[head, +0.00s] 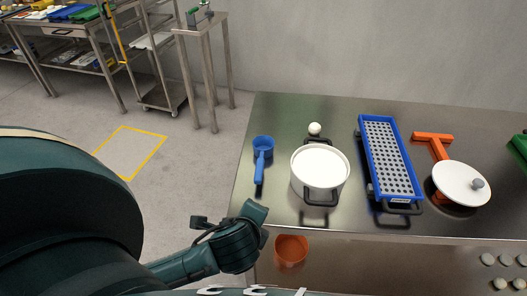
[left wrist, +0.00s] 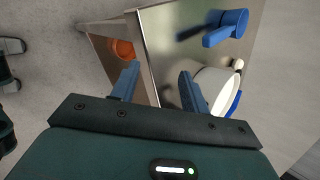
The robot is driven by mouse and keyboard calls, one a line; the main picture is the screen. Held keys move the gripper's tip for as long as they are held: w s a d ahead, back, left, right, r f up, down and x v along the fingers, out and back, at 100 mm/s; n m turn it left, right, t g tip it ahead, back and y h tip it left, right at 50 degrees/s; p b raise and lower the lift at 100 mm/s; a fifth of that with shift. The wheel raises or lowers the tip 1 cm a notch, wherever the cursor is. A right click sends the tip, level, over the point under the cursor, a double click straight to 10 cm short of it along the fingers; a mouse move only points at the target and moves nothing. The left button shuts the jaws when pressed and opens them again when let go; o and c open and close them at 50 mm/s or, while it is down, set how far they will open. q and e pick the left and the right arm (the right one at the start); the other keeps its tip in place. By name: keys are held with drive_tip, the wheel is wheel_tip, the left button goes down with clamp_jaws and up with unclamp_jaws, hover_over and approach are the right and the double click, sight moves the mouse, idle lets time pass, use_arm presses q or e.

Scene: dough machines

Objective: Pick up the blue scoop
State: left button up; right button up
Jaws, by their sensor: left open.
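The blue scoop (head: 262,153) lies on the metal table near its left edge, with its handle toward the front. It also shows in the left wrist view (left wrist: 228,27) at the top, beyond my fingers and apart from them. My left gripper (left wrist: 157,82) is open and empty, with its two fingers spread near the table's edge. In the head view, my left arm comes in at the lower left, in front of the table; its fingers are not clear there. My right gripper is not in view.
A white pot (head: 319,167) with dark handles stands just right of the scoop, with a white ball (head: 315,128) behind it. A blue perforated tray (head: 362,143) and a white lid (head: 452,182) lie further right. An orange bowl (head: 291,249) sits below the tabletop.

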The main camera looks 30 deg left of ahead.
use_arm(q)
drive_tip(key=w+m+t, duration=0.1)
drive_tip(key=m, duration=0.2)
drive_tip(key=w+a+r+m+t+y, duration=0.1)
drive_tip(key=w+m, duration=0.1)
drive_tip(key=m, duration=0.2)
drive_tip(key=w+a+r+m+t+y, duration=0.1)
drive_tip(key=m, duration=0.2)
drive_tip(key=shift+w+a+r+m+t, duration=0.15)
drive_tip(key=shift+w+a+m+t, duration=0.1)
drive_tip(key=shift+w+m+t, duration=0.05)
drive_tip(key=m, duration=0.1)
drive_tip(key=w+m+t, duration=0.1)
drive_tip(key=shift+a+r+m, duration=0.3)
drive_tip(key=shift+a, duration=0.05)
approach(260, 166)
drive_tip(key=x, duration=0.4)
drive_tip(key=shift+s+a+f, duration=0.1)
drive_tip(key=shift+s+a, duration=0.05)
drive_tip(key=shift+p+x, duration=0.4)
drive_tip(key=shift+x, duration=2.7)
clamp_jaws()
